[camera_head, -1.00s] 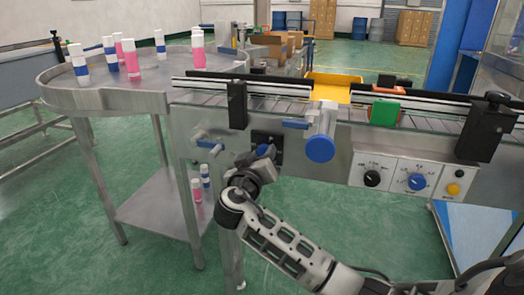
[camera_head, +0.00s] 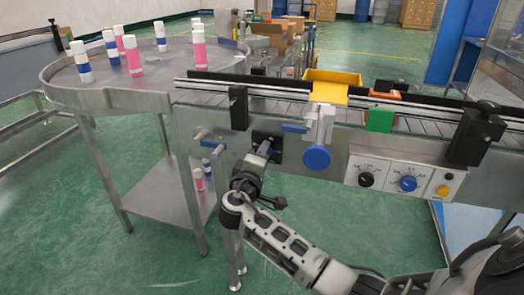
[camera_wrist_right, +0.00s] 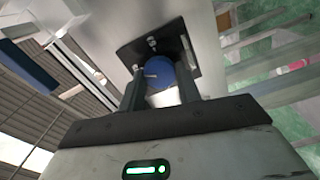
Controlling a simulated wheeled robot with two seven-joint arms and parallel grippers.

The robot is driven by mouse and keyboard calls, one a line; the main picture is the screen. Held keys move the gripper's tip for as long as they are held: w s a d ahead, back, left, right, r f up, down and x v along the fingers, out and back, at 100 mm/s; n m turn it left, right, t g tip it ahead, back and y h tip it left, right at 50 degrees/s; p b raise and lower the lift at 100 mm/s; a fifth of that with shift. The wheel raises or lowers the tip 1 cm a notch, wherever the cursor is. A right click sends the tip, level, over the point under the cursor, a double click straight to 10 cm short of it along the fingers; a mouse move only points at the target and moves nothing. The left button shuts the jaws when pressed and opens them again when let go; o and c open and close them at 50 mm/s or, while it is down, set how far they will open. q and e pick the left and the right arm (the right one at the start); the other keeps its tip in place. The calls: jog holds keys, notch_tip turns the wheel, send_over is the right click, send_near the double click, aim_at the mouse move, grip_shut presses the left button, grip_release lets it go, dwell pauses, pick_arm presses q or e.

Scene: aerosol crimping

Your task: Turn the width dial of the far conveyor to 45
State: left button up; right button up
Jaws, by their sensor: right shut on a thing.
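A blue dial (camera_wrist_right: 168,82) sits on a black square plate (camera_head: 268,136) on the side of the far conveyor (camera_head: 330,130). My right gripper (camera_head: 262,153) is at this plate, its fingers shut around the dial. In the right wrist view the dial shows between the two fingers (camera_wrist_right: 161,92), close to the plate. In the head view the gripper hides most of the dial. No scale value on it can be read. My left gripper is not in view.
A blue handle (camera_head: 294,128) and a large blue knob (camera_head: 317,157) are right of the plate. A control panel (camera_head: 404,178) is farther right. A round steel table (camera_head: 95,97) with pink and blue-banded cans stands at left.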

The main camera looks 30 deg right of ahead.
jog(key=shift+n, duration=0.4)
jog(key=shift+f+n, duration=0.1)
jog(key=shift+n, duration=0.2)
jog(key=o, duration=1)
jog(key=shift+c, duration=0.2)
jog(key=shift+a, duration=0.1)
jog(key=v, duration=1.6)
jog(key=shift+b, duration=0.3)
